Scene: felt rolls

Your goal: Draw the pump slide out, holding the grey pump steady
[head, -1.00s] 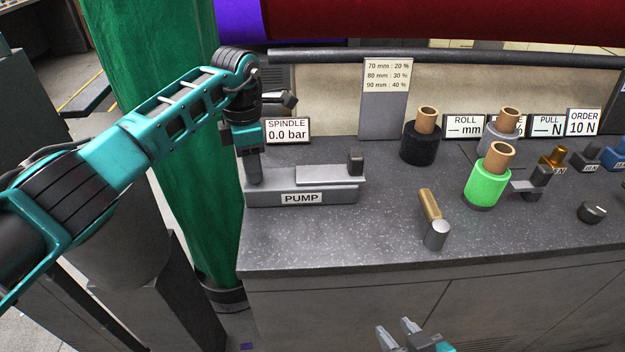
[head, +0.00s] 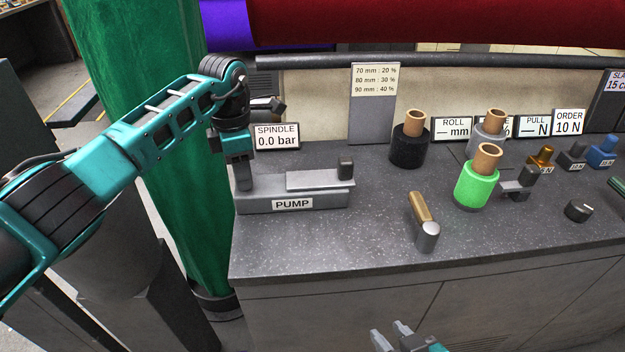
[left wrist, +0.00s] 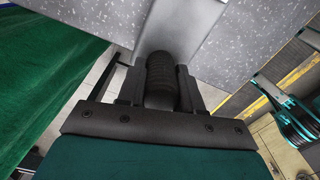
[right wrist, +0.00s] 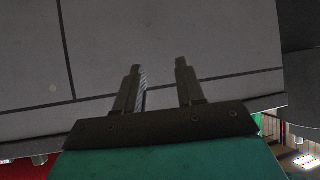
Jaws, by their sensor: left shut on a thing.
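The grey pump (head: 332,201), labelled PUMP, lies flat at the left end of the counter. Its lighter grey slide (head: 312,180) lies along the top and carries an upright dark knob (head: 345,167) at its right end. My left gripper (head: 243,184) points down at the pump's left end. In the left wrist view its fingers are shut on a dark ribbed post (left wrist: 162,78), which the gripper mostly hides in the head view. My right gripper (head: 394,337) is low in front of the counter, empty, its fingers apart in the right wrist view (right wrist: 160,85).
A green roll (head: 475,188) and a black roll (head: 409,148) stand further right. The spindle sign (head: 276,137) is behind the pump. The counter in front of the pump is clear.

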